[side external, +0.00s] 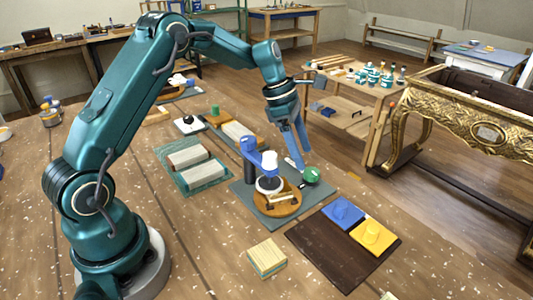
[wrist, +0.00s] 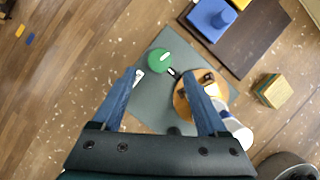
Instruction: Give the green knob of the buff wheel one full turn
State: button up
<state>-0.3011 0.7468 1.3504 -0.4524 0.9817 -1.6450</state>
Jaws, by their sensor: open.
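The green knob (side external: 312,176) is a round disc with a pale mark on its face. It sits at the edge of a grey-green base plate (side external: 252,207), beside a tan round wheel (side external: 290,207). In the wrist view, the green knob (wrist: 157,62) lies just beyond my fingertips, roughly between them, and a short dark link runs from it towards the tan wheel (wrist: 184,104). My gripper (side external: 298,158) is open and empty, pointing down close above the knob. I see no contact with it. A white and blue part stands over the wheel.
A dark board (side external: 315,250) with a blue block (side external: 343,212) and a yellow block (side external: 374,236) lies on the right. A small wooden block (side external: 267,258) stands in front. Pale blocks on a green mat (side external: 207,183) lie on the left.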

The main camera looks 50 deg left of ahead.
aim_at(311, 170)
jog(key=shift+r, duration=0.2)
jog(key=shift+x, duration=2.45)
jog(key=shift+w+d+r, duration=0.1)
jog(key=shift+c, duration=0.3)
grip_shut()
jog(key=shift+m, duration=0.4)
jog(key=shift+w+m+g+h, duration=0.15)
jog(key=shift+m+g, duration=0.3)
jog(key=shift+m, duration=0.75)
jog(key=shift+w+m+g+h, duration=0.1)
jog(key=shift+m+g+h, duration=0.25)
jog(key=shift+m, duration=0.85)
jog(key=shift+m+g, duration=0.3)
jog(key=shift+m, duration=0.1)
